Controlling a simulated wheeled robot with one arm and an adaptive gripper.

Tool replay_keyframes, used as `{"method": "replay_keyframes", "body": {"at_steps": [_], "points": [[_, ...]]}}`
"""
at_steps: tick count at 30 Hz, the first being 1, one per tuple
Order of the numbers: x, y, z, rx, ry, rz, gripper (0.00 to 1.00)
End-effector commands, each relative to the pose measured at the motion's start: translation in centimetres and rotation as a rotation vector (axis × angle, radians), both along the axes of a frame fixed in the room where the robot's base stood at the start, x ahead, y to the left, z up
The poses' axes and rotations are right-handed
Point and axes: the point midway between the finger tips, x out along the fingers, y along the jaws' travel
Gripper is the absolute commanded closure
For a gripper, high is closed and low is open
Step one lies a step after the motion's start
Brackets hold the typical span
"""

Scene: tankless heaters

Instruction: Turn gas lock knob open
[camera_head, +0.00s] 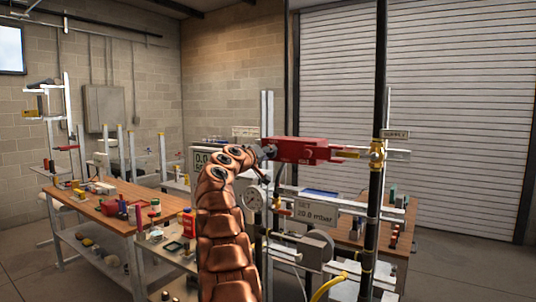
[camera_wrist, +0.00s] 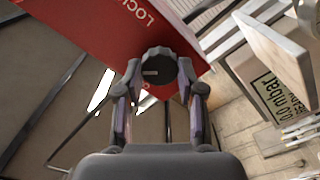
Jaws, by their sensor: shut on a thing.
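The gas lock knob (camera_wrist: 159,67) is a dark, ridged round knob on the red lock body (camera_wrist: 95,25), which carries white "LOCK" lettering. My gripper (camera_wrist: 161,88) has one finger on each side of the knob and is shut on it in the wrist view. In the head view, the red lock body (camera_head: 300,149) sits on a horizontal pipe with yellow brass fittings (camera_head: 377,154). My gripper (camera_head: 266,153) meets its left end there, and the knob itself cannot be made out. The knob's exact turn angle is unclear.
A pressure gauge (camera_head: 253,199) and a display panel (camera_head: 316,213) reading about 20.0 mbar stand below the lock. A dark vertical pipe (camera_head: 372,235) rises at the right. A wooden workbench (camera_head: 115,216) with small items is at the left. Open floor lies at the far right.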

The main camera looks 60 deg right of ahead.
Motion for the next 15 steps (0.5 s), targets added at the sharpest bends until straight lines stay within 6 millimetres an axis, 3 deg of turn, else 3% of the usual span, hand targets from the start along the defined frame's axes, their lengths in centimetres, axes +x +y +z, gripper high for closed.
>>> {"method": "replay_keyframes", "body": {"at_steps": [15], "points": [[0.12, 0.03, 0.05, -0.020, 0.457, 0.001, 0.96]]}}
